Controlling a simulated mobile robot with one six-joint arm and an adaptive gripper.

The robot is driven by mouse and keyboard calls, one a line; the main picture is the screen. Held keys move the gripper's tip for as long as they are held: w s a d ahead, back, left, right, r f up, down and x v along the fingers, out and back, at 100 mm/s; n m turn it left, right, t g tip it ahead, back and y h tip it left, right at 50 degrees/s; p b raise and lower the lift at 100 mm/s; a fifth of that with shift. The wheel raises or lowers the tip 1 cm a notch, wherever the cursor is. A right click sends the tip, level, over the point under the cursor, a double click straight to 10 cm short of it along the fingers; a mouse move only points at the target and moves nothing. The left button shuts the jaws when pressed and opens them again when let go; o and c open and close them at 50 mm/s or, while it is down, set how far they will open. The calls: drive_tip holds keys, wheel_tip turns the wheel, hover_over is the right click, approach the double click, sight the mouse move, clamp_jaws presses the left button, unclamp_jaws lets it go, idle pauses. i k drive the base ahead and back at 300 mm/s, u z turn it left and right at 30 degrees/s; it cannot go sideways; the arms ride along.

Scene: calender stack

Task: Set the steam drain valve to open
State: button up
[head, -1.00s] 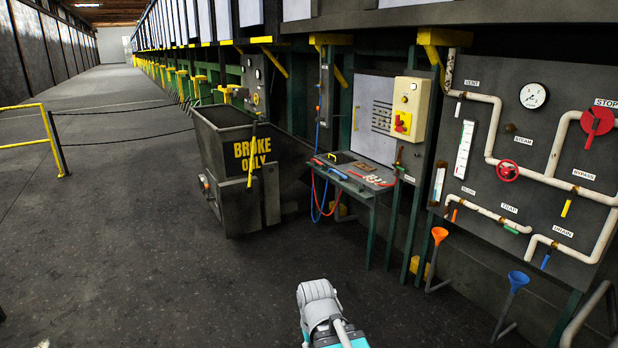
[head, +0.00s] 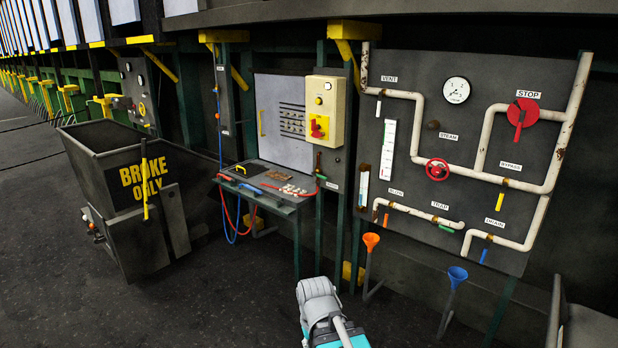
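The steam drain valve is on the grey pipe panel (head: 400,226) at the right of the head view. Its blue handle (head: 484,256) sits on the lowest white pipe, under the label DRAIN (head: 493,222). The handle hangs downward with a slight tilt, across the pipe's horizontal run. A blue funnel (head: 457,275) stands on a stem in front of and below it. My arm's grey and teal link shows at the bottom middle, below and left of the panel. My gripper is not in the picture.
Other valves near it are the red steam wheel (head: 437,170), the yellow bypass handle (head: 498,200) and the green trap handle (head: 446,228). An orange funnel (head: 371,242), a tool bench (head: 298,205) and the BROKE ONLY cart (head: 110,205) stand further left. Dark floor lies open in front.

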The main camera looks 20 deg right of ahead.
sight(485, 251)
drive_tip(key=z, duration=0.25)
drive_tip(key=i, duration=0.6)
drive_tip(key=z, duration=1.05)
drive_tip(key=i, duration=1.05)
drive_tip(key=z, duration=0.45)
drive_tip(key=k, duration=0.95)
drive_tip(key=z, duration=0.15)
drive_tip(key=i, duration=0.25)
